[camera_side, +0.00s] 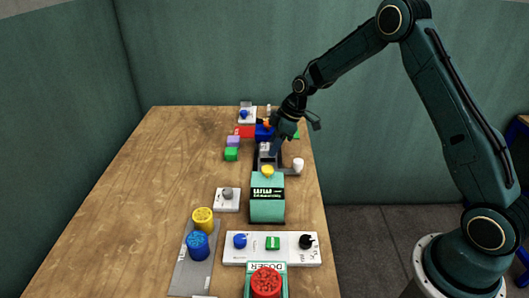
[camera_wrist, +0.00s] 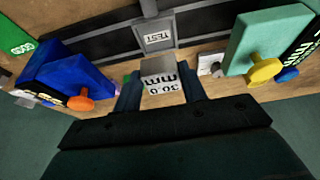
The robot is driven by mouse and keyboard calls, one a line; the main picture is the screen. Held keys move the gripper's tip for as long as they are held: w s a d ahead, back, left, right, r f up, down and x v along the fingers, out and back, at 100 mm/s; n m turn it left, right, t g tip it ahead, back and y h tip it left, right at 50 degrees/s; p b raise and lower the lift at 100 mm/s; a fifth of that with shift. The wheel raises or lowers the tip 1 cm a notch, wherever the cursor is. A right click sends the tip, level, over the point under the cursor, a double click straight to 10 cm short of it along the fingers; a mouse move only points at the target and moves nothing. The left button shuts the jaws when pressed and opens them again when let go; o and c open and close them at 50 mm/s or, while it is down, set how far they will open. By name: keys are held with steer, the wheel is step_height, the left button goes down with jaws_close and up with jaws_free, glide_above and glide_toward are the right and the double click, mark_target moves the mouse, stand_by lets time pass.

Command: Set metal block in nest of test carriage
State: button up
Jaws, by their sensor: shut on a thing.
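My gripper (camera_wrist: 160,88) is shut on a grey metal block (camera_wrist: 160,69) with dark printed characters on its face. The fingers press its left and right sides. The test carriage (camera_wrist: 153,41), a grey square frame with a TEST label, sits on a dark rail just beyond the block in the wrist view. The block looks apart from the nest there, but its height above it is hard to tell. In the side view my gripper (camera_side: 277,146) is low over the rail between the blue and teal presses, and the fingers partly hide the carriage.
A teal press (camera_wrist: 262,42) with a yellow knob stands right of the carriage in the wrist view. A blue press (camera_wrist: 62,82) with an orange knob stands left. The table's left side (camera_side: 150,190) is clear.

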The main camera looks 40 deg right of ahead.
steer(key=shift+f, duration=2.4)
steer(key=shift+f, duration=0.75)
stand_by(0.5)
steer(key=o, duration=1.2)
steer(key=shift+v, duration=6.9)
steer(key=shift+a, duration=0.1)
